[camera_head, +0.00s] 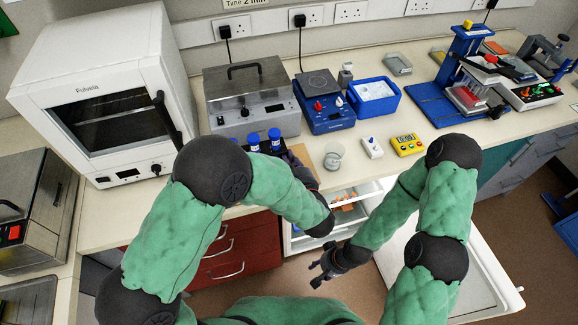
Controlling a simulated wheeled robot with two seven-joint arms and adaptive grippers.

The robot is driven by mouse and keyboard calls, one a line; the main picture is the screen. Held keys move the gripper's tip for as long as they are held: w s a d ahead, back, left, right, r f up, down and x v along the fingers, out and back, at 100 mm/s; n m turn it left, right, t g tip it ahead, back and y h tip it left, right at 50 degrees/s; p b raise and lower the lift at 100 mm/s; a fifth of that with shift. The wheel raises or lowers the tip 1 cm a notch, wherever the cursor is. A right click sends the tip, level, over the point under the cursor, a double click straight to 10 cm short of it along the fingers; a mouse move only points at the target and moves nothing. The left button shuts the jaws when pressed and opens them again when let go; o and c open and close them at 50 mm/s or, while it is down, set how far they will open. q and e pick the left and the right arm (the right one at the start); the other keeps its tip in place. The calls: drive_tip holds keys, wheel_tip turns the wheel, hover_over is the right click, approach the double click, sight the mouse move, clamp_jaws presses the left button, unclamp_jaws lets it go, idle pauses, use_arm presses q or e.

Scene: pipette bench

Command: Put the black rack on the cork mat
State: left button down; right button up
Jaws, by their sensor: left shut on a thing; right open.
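The black rack (267,149) is on or just above the bench in front of the grey water bath, holding blue-capped tubes (274,134). Its lower part is hidden by my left arm. My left gripper (297,168) is at the rack's right end and shut on it; its fingertips are mostly hidden. A small brown patch beside the rack, seemingly the cork mat (300,151), shows at the rack's right; most of it is hidden. Whether the rack touches it I cannot tell. My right gripper (326,271) is open and empty, low in front of the bench.
A glass beaker (333,160), a white device (372,147) and a yellow timer (408,144) stand right of the rack. Behind are the grey bath (251,96), a blue hotplate (325,112) and a blue ice tub (374,99).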

use_arm(q)
drive_tip(key=shift+w+a+f+b, duration=0.15)
drive_tip(key=shift+f+b, duration=0.25)
drive_tip(key=shift+f, duration=0.5)
drive_tip(key=shift+w+d+f+b, duration=0.15)
drive_tip(key=shift+f+b, duration=0.2)
drive_tip(key=shift+f, duration=0.55)
drive_tip(key=shift+a, duration=0.1)
drive_tip(key=shift+f, duration=0.2)
drive_tip(key=c, duration=1.3)
unclamp_jaws()
drive_tip(key=shift+c, duration=0.2)
